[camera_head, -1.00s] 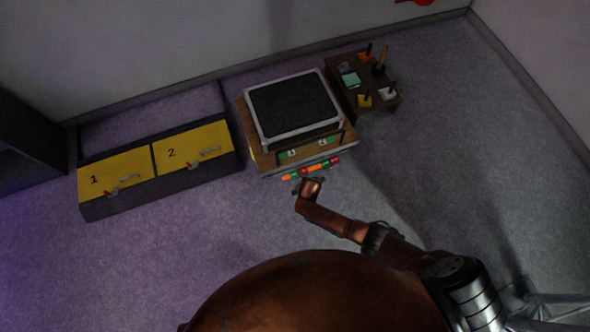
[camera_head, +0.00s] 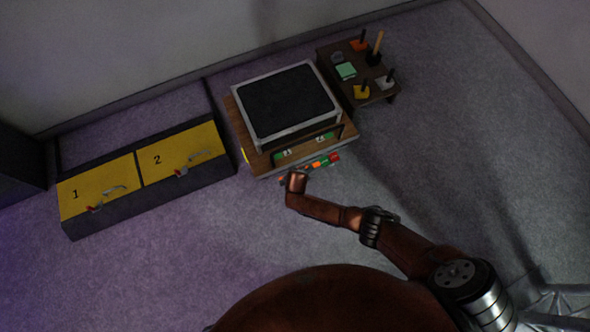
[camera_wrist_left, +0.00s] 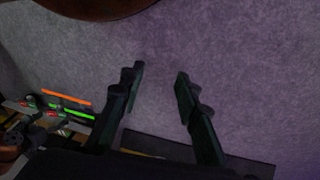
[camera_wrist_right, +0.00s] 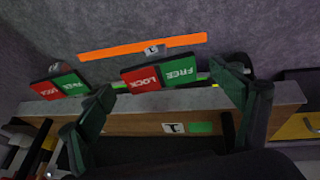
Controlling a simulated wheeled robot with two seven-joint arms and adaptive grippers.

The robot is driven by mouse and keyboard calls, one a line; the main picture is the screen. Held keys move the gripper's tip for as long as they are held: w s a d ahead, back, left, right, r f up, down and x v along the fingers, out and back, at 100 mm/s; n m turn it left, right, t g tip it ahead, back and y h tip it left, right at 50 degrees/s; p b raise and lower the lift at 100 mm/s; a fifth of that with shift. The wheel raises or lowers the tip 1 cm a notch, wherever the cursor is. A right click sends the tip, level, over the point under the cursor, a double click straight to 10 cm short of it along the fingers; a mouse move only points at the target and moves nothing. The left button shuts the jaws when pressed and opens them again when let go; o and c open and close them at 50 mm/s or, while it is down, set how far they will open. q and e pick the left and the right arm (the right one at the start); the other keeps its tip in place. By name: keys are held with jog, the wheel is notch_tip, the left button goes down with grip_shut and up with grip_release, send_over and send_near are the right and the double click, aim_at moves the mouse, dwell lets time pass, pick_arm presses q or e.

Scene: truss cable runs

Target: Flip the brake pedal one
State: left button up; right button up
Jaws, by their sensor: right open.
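A wooden cart (camera_head: 247,135) with a dark-topped box stands by the wall. Brake pedals with red and green halves line its front edge. In the right wrist view, one LOCK/FREE pedal (camera_wrist_right: 160,77) lies near the middle and another (camera_wrist_right: 72,84) lies at the left. My right gripper (camera_wrist_right: 168,90) is open and empty, with the middle pedal between its fingers in the picture; contact cannot be told. In the head view my right wrist (camera_head: 296,182) covers the left end of the pedal row (camera_head: 323,161). My left gripper (camera_wrist_left: 160,73) is open and empty above the floor.
Yellow-lidded boxes marked 1 (camera_head: 95,190) and 2 (camera_head: 180,153) stand left of the cart. A small brown table (camera_head: 340,88) with several items stands behind it at the right. An orange strip (camera_wrist_right: 130,47) lies in front of the pedals. The front floor is clear.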

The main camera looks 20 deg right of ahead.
jog(key=shift+w+d+f+b, duration=0.15)
jog(key=shift+w+f+b, duration=0.15)
jog(key=shift+f, duration=0.3)
pick_arm(q)
jog(key=shift+w+d+f+t+h, duration=0.35)
jog(key=shift+w+d+f, duration=0.2)
jog(key=shift+w+f, duration=0.2)
pick_arm(e)
jog(key=shift+c, duration=0.6)
